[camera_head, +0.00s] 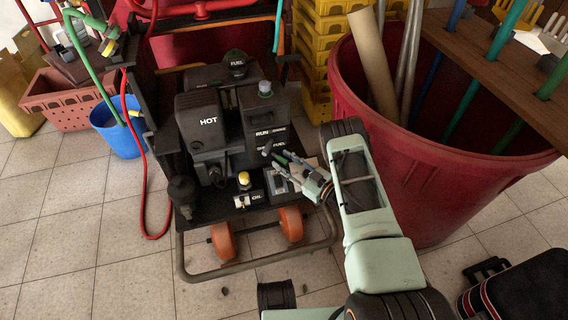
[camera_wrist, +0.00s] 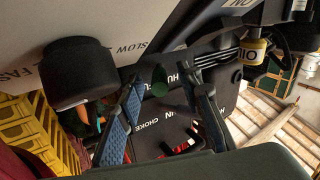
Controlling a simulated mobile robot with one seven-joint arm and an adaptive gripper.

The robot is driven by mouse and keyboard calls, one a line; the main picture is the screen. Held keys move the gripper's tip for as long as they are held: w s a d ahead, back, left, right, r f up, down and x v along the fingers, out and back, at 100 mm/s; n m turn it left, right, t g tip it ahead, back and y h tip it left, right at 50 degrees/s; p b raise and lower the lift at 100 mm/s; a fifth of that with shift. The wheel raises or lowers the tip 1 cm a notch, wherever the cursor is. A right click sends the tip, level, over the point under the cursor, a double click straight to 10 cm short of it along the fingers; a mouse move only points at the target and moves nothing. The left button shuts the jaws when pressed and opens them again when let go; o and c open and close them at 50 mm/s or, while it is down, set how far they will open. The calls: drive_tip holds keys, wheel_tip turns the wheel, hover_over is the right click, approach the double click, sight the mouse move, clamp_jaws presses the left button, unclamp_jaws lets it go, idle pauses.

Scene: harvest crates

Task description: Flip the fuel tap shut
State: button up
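A dark engine unit (camera_head: 200,123) marked HOT, RUN and FUEL stands on a wheeled frame. In the wrist view, a small green lever (camera_wrist: 160,76) shows on its dark panel beside partly hidden lettering that looks like SHUT; it appears to be the fuel tap. My gripper (camera_head: 279,162) is at the panel's right side, below the FUEL label. In the wrist view, my gripper (camera_wrist: 163,90) is open, its fingers either side of the green lever. I cannot tell whether they touch it. A red lever (camera_wrist: 187,146) sits near the CHOKE and RUN lettering.
A black knob (camera_wrist: 76,70) stands out beside SLOW and FAST lettering. A large red bin (camera_head: 385,160) holding poles stands close right of my arm. A red hose (camera_head: 146,190) hangs left of the frame. Tiled floor (camera_head: 60,240) is clear at the front left.

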drive_tip(key=shift+w+a, duration=0.15)
clamp_jaws()
